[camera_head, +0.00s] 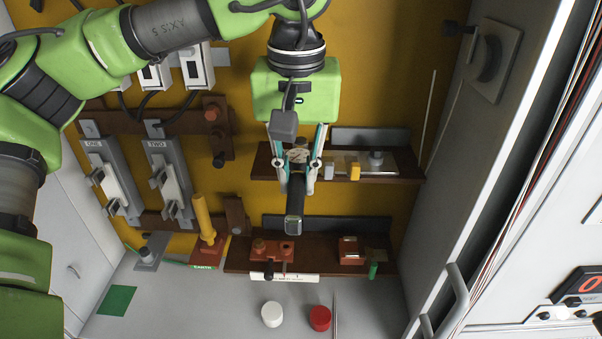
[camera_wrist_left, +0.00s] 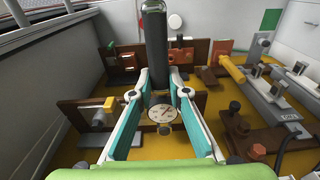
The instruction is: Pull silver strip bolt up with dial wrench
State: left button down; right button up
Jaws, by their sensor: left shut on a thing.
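My left gripper (camera_head: 296,184) is shut on the dial wrench (camera_head: 294,212), whose dark handle points toward the front of the bench. The wrench's round dial shows between the fingers in the left wrist view (camera_wrist_left: 163,114), where the handle extends away from the gripper (camera_wrist_left: 157,76). The silver strip (camera_head: 343,168) lies on the upper brown shelf, right of the gripper, with a yellow block on it. A grey bolt (camera_head: 376,158) stands at the strip's right part, apart from the wrench. The wrench covers the shelf's left part. My right gripper is not in view.
A lower brown shelf (camera_head: 325,262) carries red-brown blocks. A yellow upright handle (camera_head: 203,217) stands left of it. White and red round caps (camera_head: 271,314) (camera_head: 319,318) lie on the grey bench. A cabinet wall (camera_head: 480,150) bounds the right side.

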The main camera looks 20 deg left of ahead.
pick_arm(q)
jog(key=shift+a+m, duration=0.25)
jog(key=shift+m, duration=0.05)
jog(key=shift+d, duration=0.25)
jog(key=shift+w+r, duration=0.15)
jog(key=shift+r, duration=0.15)
dwell(0.6)
jog(key=shift+r, duration=0.75)
dwell(1.5)
jog(key=shift+r, duration=0.1)
dwell(0.9)
